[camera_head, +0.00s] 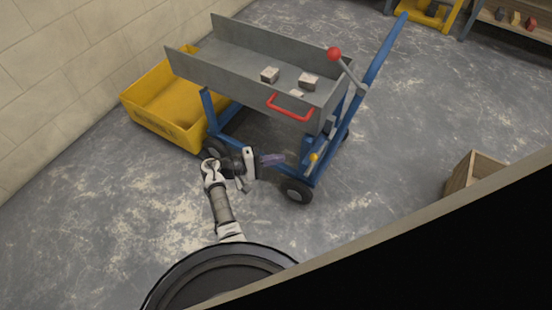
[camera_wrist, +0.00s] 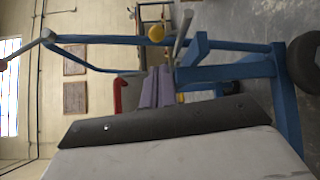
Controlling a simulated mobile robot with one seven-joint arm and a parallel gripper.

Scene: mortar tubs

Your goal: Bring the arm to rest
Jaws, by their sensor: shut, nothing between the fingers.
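My arm reaches out from the bottom of the head view over the floor. My gripper (camera_head: 284,159), with purple fingers, is low beside the near end of a blue-framed cart, below its grey tray (camera_head: 237,60). The fingers point right towards the cart's lower frame; I cannot tell whether they touch it. In the wrist view the purple fingers (camera_wrist: 158,88) lie together and empty, with the blue frame (camera_wrist: 235,60) close by.
Several small blocks (camera_head: 308,81) lie in the tray. The cart has a red handle (camera_head: 290,108), a red-knobbed lever (camera_head: 334,54) and wheels (camera_head: 297,191). A yellow tub (camera_head: 157,125) stands behind left, a wooden crate (camera_head: 470,174) at right. Floor between is clear.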

